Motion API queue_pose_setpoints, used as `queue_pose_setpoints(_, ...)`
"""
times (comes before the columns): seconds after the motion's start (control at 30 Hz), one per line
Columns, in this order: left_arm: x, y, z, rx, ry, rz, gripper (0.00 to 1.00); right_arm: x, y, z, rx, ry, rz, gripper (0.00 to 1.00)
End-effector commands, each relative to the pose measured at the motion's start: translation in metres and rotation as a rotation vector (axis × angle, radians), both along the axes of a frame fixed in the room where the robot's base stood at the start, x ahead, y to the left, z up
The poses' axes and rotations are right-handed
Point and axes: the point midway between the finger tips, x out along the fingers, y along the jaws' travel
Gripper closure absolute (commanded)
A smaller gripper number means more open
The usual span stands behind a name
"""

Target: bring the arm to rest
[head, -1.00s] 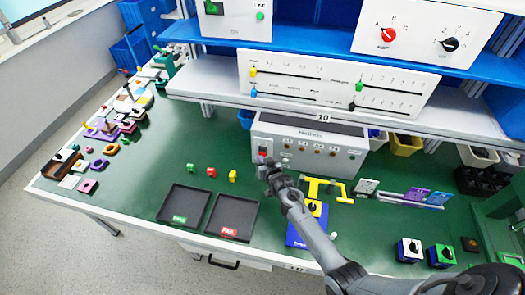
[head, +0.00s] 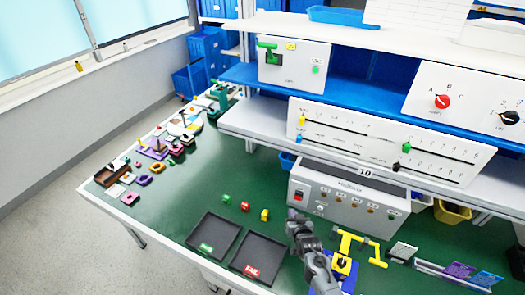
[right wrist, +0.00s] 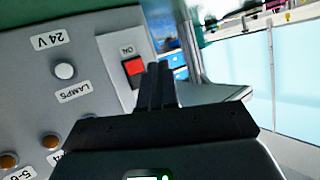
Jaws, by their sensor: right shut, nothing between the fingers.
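My right gripper (head: 294,216) is shut and empty. In the head view it is just in front of the lower left part of the grey control box (head: 335,207). In the right wrist view its closed fingers (right wrist: 161,75) point at the box face, beside the red switch (right wrist: 133,68) marked ON. I cannot tell whether they touch the box. The red switch also shows in the head view (head: 298,196), just above the fingertips. A panel with a red rotary knob (head: 442,101) and a black rotary knob (head: 510,117) stands on the upper shelf at right. My left gripper is not in view.
Two black trays (head: 213,240) lie left of my arm, with small coloured blocks (head: 245,206) behind them. A yellow fixture (head: 358,245) is close to the arm's right. A shelf with a slider panel (head: 380,140) overhangs the box.

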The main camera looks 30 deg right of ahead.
Motion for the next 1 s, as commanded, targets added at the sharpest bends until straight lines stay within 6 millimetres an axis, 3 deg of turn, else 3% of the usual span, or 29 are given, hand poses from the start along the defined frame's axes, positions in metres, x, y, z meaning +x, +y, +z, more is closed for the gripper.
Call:
queue_pose_setpoints(0.17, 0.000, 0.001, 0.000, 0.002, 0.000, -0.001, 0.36, -0.011, 0.003, 0.001, -0.009, 0.037, 0.022, 1.00)
queue_pose_setpoints(0.27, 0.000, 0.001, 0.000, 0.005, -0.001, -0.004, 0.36, -0.029, 0.010, 0.003, -0.020, 0.102, 0.058, 1.00)
queue_pose_setpoints(0.37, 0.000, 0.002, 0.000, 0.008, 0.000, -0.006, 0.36, -0.059, 0.026, 0.007, -0.034, 0.203, 0.117, 1.00)
queue_pose_setpoints(0.7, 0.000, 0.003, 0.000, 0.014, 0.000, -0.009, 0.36, -0.223, 0.120, 0.050, -0.066, 0.636, 0.379, 1.00)
queue_pose_setpoints(1.0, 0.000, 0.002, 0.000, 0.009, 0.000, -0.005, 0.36, -0.336, 0.166, 0.100, -0.066, 0.875, 0.530, 1.00)
